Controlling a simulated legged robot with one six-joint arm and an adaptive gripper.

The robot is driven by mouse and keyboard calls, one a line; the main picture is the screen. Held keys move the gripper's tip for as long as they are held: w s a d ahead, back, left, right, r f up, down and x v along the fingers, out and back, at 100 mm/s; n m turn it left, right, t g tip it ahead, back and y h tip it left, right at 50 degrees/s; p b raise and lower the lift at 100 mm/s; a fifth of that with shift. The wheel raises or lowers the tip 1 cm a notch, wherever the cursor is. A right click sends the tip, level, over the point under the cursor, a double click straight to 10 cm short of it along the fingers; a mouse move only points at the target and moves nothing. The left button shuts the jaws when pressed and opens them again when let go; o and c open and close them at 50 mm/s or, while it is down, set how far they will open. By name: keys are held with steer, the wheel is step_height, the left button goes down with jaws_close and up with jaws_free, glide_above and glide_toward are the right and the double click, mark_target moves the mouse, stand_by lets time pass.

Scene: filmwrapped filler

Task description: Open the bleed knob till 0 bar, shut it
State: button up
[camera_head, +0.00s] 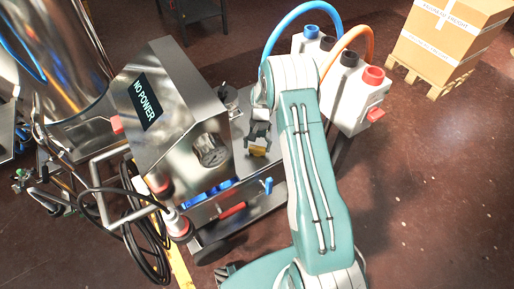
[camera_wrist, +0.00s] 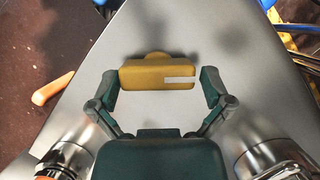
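The bleed knob looks to be the yellow knob with a pale line on its face, seen in the wrist view (camera_wrist: 158,73) and in the head view (camera_head: 258,151). It stands on a grey metal surface. My gripper (camera_wrist: 160,86) is open, with one finger at each side of the knob and a gap on both sides. In the head view my gripper (camera_head: 258,135) is just above the knob. No pressure reading is legible. The steel box's display (camera_head: 146,101) reads "NO POWER".
A round metal fitting (camera_head: 211,150) stands left of the knob. Metal cylinders flank my gripper in the wrist view, one at lower left (camera_wrist: 62,158). A red handle (camera_head: 232,211) and a blue valve (camera_head: 267,186) are at the cart's front. White canisters (camera_head: 352,100) stand behind my arm.

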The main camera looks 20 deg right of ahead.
steer(key=v, duration=1.2)
stand_by(0.3)
step_height(320, 180, up, 12)
steer(key=n+t, duration=0.1)
steer(key=t, duration=0.1)
glide_above(257, 146)
steer(key=s+a+r+n+t+h, duration=0.2)
steer(key=s+a+r, duration=0.1)
steer(key=s+r, duration=0.6)
steer(key=s+a+r+n+t, duration=0.1)
steer(key=s+r+t, duration=0.1)
steer(key=s, duration=0.7)
steer(key=s+a+r+n+t, duration=0.2)
steer(key=s+t, duration=0.1)
steer(key=s, duration=0.7)
steer(key=shift+a+r+n, duration=0.2)
steer(key=shift+r+n, duration=0.1)
steer(key=shift+r, duration=0.05)
